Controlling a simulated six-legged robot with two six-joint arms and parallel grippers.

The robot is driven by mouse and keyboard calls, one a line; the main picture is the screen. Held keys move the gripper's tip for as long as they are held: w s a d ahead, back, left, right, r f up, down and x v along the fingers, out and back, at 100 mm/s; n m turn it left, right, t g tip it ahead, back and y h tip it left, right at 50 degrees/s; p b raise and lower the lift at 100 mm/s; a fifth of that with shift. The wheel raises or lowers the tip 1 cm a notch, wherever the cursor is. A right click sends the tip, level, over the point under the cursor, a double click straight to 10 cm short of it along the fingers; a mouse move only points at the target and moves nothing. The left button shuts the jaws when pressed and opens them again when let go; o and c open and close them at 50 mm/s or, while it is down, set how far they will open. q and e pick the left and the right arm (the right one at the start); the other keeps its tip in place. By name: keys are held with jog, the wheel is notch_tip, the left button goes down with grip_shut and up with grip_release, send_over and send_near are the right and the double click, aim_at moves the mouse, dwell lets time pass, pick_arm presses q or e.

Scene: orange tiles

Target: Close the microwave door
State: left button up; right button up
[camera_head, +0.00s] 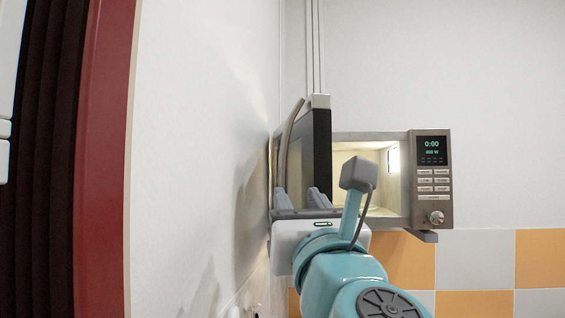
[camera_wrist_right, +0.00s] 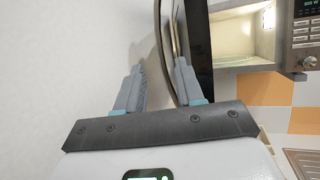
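The microwave (camera_head: 431,165) is mounted at the back right, and its lit interior shows. Its door (camera_head: 321,155) stands wide open, swung towards me, with a curved handle (camera_head: 286,140) on its left face. The microwave (camera_wrist_right: 302,40), the dark door (camera_wrist_right: 199,40) and the handle (camera_wrist_right: 162,45) also show in the right wrist view. My right gripper (camera_head: 298,194) is open at the door's lower part. In the wrist view my right gripper (camera_wrist_right: 158,72) has the handle passing between its spread fingers, close to the right finger; contact is unclear. My left gripper is not in view.
A white wall (camera_head: 205,120) runs close along the left of the door and my right gripper, leaving little room there. A red frame (camera_head: 103,150) stands at far left. Orange and white tiles (camera_head: 487,258) cover the wall below the microwave.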

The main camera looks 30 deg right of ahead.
aim_at(283, 175)
jog(key=p+x, duration=0.4)
jog(key=x, duration=0.7)
jog(key=shift+w+r+p, duration=0.15)
jog(key=shift+w+p, duration=0.2)
jog(key=shift+p, duration=0.05)
jog(key=shift+w, duration=0.3)
jog(key=shift+s, duration=0.1)
jog(key=c, duration=0.4)
grip_shut()
